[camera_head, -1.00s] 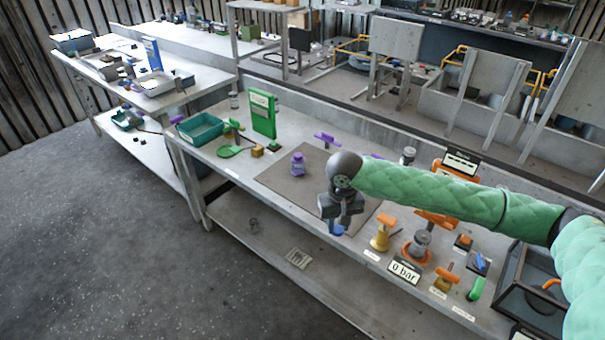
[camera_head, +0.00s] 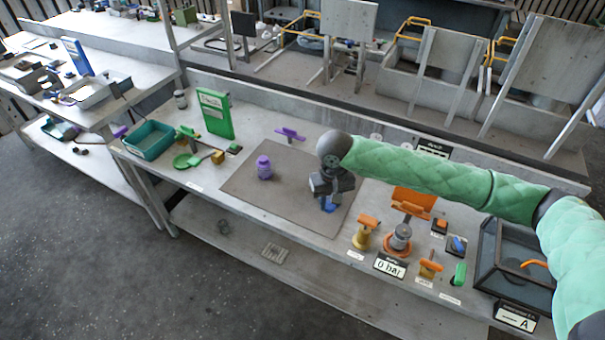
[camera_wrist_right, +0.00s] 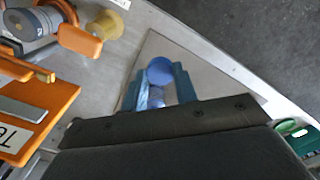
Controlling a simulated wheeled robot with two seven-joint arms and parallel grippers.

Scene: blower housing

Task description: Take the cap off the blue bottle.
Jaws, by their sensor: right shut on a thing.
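The blue bottle (camera_head: 328,205) is at the front right part of the grey-brown mat (camera_head: 250,190), mostly hidden under my right gripper (camera_head: 330,190) in the head view. In the right wrist view the blue bottle (camera_wrist_right: 159,71) shows as a round blue end and a paler part between the two blue fingers of my right gripper (camera_wrist_right: 157,85). The fingers are shut on it. I cannot tell the cap from the body, or whether the bottle touches the mat. My left gripper is not in view.
A purple bottle (camera_head: 264,168) stands on the mat, with a purple-handled thing (camera_head: 290,134) behind it. A teal tray (camera_head: 149,140) and a green board (camera_head: 215,113) are at left. Orange-handled fixtures (camera_head: 399,238) and a dark case (camera_head: 515,262) crowd the right.

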